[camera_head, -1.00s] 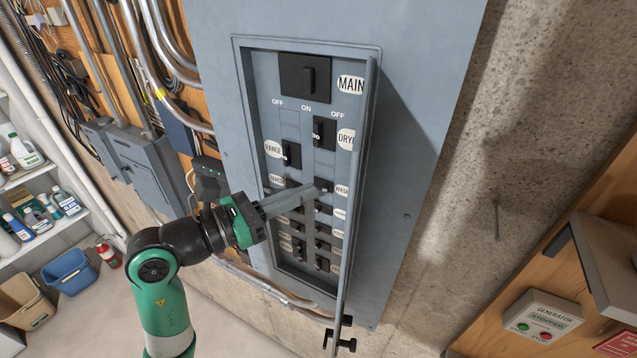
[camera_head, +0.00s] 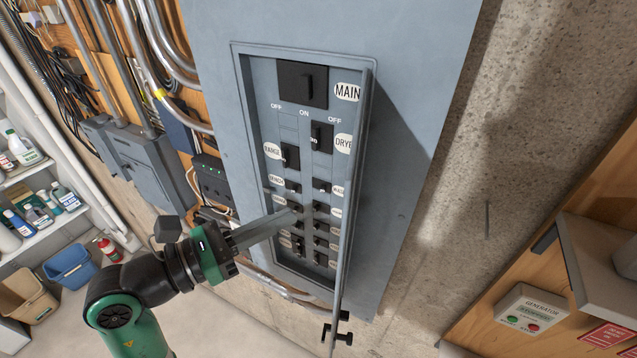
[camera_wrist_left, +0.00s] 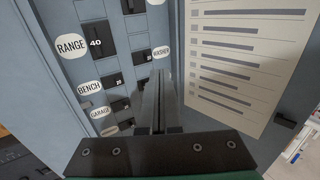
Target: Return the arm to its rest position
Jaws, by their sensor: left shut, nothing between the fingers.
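My left gripper (camera_head: 292,213) comes in from the lower left, in front of the lower breaker rows of the grey breaker panel (camera_head: 400,130). Its long grey fingers are together with nothing between them. In the left wrist view the shut fingers (camera_wrist_left: 158,85) point at the panel between the RANGE, BENCH and GARAGE labels and the WASHER label. Whether the tips touch a breaker I cannot tell. The MAIN breaker (camera_head: 302,84) and the DRYER breaker (camera_head: 321,138) are clear of the gripper. My right gripper is not in view.
The panel door (camera_head: 352,220) stands open, edge-on to the head camera, right of the breakers; a printed chart (camera_wrist_left: 245,60) is on its inside. A generator box (camera_head: 531,312) sits at lower right. Shelves with bottles (camera_head: 35,215) and bins (camera_head: 70,268) are at left.

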